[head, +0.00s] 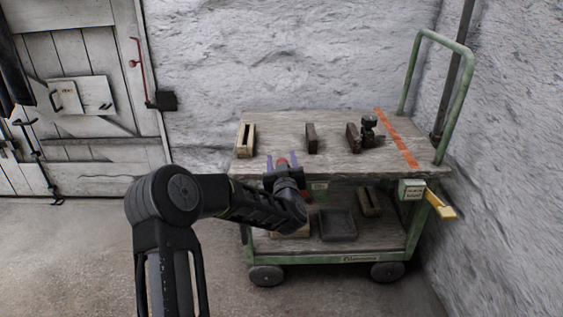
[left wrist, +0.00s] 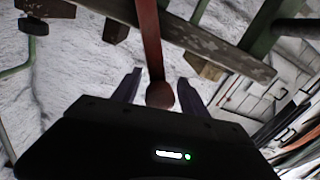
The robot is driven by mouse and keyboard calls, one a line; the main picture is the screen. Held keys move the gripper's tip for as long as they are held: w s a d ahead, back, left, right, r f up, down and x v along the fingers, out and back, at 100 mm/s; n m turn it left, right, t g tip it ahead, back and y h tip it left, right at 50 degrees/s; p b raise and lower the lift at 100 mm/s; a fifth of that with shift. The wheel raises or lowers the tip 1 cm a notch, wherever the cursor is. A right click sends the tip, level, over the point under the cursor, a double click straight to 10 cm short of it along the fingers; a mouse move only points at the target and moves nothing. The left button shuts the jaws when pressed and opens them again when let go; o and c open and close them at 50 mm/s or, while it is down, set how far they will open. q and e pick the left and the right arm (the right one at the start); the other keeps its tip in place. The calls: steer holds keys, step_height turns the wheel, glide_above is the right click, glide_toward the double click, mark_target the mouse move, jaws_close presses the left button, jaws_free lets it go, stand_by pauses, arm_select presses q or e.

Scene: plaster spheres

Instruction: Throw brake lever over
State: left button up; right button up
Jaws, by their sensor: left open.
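A red lever with a round knob (left wrist: 160,95) shows in the left wrist view; its flat bar (left wrist: 150,40) runs up out of the picture. My left gripper (left wrist: 158,88) is open, with one finger on each side of the knob and visible gaps between. In the head view my left gripper (head: 282,160) is at the front edge of a green-framed cart (head: 340,172), with a bit of red (head: 282,163) between its fingers. The arm hides most of the lever there. My right gripper is not in view.
Wooden and dark blocks (head: 311,138) and a dark metal piece (head: 369,130) stand on the cart top, beside an orange stripe (head: 397,138). A yellow handle (head: 441,206) sticks out at the cart's right. A dark tray (head: 338,225) lies on the lower shelf. The floor at left is clear.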

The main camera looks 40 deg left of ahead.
arm_select(q)
steer(key=shift+w+a, duration=0.1)
steer(key=shift+c, duration=0.3)
jaws_close()
stand_by(1.1)
